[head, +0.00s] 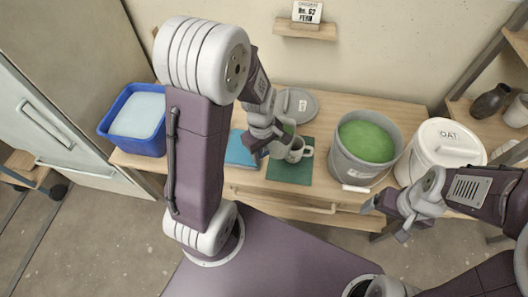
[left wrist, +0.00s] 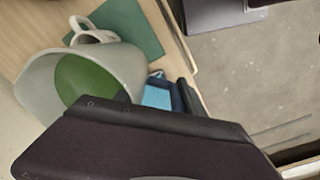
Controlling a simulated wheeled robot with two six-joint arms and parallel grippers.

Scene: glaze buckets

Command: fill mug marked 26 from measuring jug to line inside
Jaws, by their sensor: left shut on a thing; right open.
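My left gripper (head: 268,142) is shut on the grey measuring jug (head: 281,150) above the green mat. In the left wrist view the jug (left wrist: 38,84) is large and close, with green glaze (left wrist: 88,78) inside. A pale mug (head: 299,154) is just right of the jug in the head view; the mug (left wrist: 96,36) also shows beyond the jug rim in the left wrist view, partly hidden. Its mark and its inner line cannot be read. I cannot tell whether jug and mug touch. My right gripper (head: 385,208) is open and empty, in front of the table's right side.
The green mat (head: 289,175) lies on the wooden table. A grey bucket of green glaze (head: 366,140) and a white lidded bucket (head: 441,148) stand right.

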